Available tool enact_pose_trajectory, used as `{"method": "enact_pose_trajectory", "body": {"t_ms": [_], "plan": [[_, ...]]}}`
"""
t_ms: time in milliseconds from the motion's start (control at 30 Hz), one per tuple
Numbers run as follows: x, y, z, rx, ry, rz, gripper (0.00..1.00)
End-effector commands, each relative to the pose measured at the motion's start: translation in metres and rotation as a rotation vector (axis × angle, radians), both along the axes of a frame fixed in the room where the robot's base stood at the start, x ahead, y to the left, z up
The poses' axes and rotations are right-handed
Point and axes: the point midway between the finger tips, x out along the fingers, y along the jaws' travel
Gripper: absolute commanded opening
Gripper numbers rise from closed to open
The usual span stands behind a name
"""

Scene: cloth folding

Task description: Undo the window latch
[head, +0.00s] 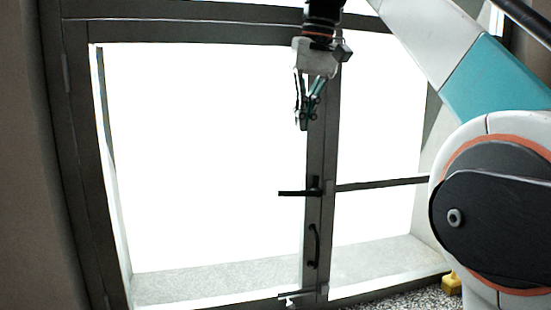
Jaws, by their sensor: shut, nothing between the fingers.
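A dark-framed glazed window (75,120) fills most of the head view. A black lever latch (298,193) sits on its middle upright, with the lever lying level and pointing left. Below it a curved black pull handle (313,246) is fixed to the same upright.
My arm covers the right side of the view. A horizontal bar (385,184) crosses the right pane. A small yellow object (452,283) lies at the lower right on a speckled surface (405,298). The space left of my gripper, before the bright glass, looks clear.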

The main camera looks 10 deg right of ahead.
Motion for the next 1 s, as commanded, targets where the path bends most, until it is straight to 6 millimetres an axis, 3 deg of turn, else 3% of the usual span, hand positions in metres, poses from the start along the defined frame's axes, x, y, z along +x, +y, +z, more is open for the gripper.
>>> {"method": "enact_pose_trajectory", "body": {"t_ms": [167,700,1000], "plan": [[0.002,0.001,-0.008,0.001,0.003,0.000,0.00],[0.020,0.009,-0.098,0.000,0.002,0.000,0.00],[0.026,0.012,-0.131,0.000,0.002,0.000,0.00]]}}
